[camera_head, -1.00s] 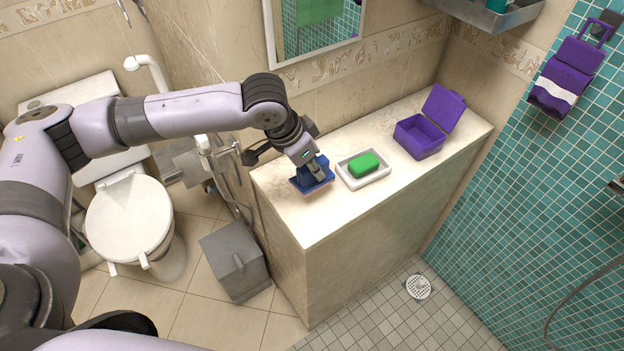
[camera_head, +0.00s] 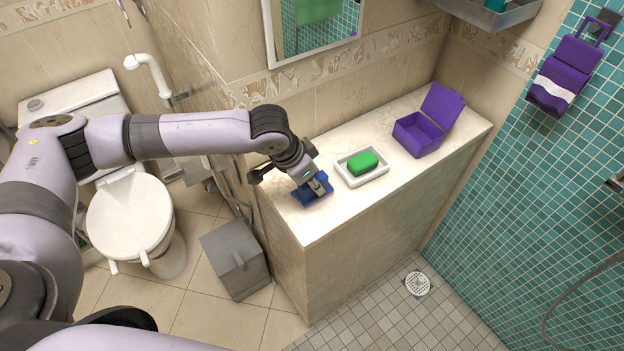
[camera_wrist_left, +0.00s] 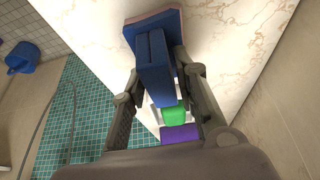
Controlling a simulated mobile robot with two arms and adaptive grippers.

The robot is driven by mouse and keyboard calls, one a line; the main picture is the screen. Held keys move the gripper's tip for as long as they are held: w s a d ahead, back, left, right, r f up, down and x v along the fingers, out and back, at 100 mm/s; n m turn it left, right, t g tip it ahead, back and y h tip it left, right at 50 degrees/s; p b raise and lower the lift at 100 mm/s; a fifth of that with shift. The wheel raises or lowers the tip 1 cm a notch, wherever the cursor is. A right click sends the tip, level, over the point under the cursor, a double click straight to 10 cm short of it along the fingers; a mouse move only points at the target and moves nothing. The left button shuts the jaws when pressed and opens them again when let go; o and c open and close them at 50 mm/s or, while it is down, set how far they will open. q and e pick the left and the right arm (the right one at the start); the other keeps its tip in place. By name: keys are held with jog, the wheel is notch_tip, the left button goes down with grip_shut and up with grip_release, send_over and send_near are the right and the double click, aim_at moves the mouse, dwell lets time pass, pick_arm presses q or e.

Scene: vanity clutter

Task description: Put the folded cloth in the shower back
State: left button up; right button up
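My left gripper (camera_head: 318,184) is at the left end of the stone counter and is shut on a blue folded piece (camera_head: 308,194). In the left wrist view my left gripper (camera_wrist_left: 160,75) has its fingers on both sides of this blue piece (camera_wrist_left: 153,62), which shows a lengthwise groove and a wide flat far end close to the counter top. I cannot tell whether it touches the counter, or for sure that it is cloth. A purple folded cloth (camera_head: 567,70) with a white band hangs on the teal shower wall at the right. My right gripper is not in view.
A white dish (camera_head: 345,177) with a green soap (camera_head: 362,163) stands just right of my left gripper. An open purple box (camera_head: 418,137) stands further right on the counter (camera_head: 390,200). A grey bin (camera_head: 235,258) and a toilet (camera_head: 130,220) are at the left.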

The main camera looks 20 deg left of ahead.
pick_arm(q)
jog(key=shift+o, duration=1.2)
jog(key=shift+r, duration=0.15)
jog(key=b+v, duration=0.1)
jog(key=v, duration=1.1)
